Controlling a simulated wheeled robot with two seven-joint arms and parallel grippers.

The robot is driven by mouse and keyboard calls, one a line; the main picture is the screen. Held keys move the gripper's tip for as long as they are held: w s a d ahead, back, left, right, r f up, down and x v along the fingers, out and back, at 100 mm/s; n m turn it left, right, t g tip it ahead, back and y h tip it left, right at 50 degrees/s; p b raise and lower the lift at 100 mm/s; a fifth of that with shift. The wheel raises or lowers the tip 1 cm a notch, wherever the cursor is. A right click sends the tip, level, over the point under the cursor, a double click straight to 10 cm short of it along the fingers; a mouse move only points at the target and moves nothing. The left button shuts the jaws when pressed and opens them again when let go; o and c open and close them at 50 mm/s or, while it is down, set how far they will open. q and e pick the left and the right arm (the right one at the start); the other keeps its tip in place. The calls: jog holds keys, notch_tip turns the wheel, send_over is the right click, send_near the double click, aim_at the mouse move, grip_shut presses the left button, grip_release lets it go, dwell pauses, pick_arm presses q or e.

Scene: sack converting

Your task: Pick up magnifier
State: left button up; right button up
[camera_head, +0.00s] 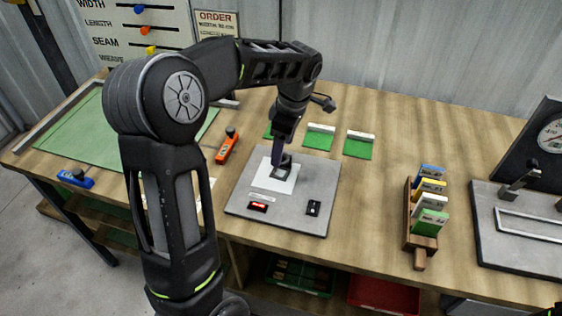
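A small dark magnifier (284,171) appears to stand on a white sheet (268,180) on the grey plate (320,190) at mid-table. My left gripper (279,152) reaches down from above with its fingers at the top of the magnifier, partly hiding it. From this view I cannot tell whether the fingers are closed on it or only beside it.
The plate carries a red display (258,207) and a black switch (313,208). An orange tool (227,146) lies left of it, green swatches (359,145) behind. A wooden card rack (421,243) and a grey device (483,233) stand right. Bare wood lies between plate and rack.

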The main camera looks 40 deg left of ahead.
pick_arm(q)
jog(key=f, duration=0.1)
jog(key=f+p, duration=0.1)
jog(key=f, duration=0.2)
jog(key=shift+s+a+f, duration=0.15)
jog(key=shift+a, duration=0.15)
jog(key=shift+f, duration=0.3)
jog(key=c, duration=1.5)
jog(key=shift+o, duration=0.2)
jog(key=shift+r, duration=0.1)
notch_tip(320, 180, up, 10)
jog(key=shift+f+b, duration=0.1)
jog(key=shift+b, duration=0.5)
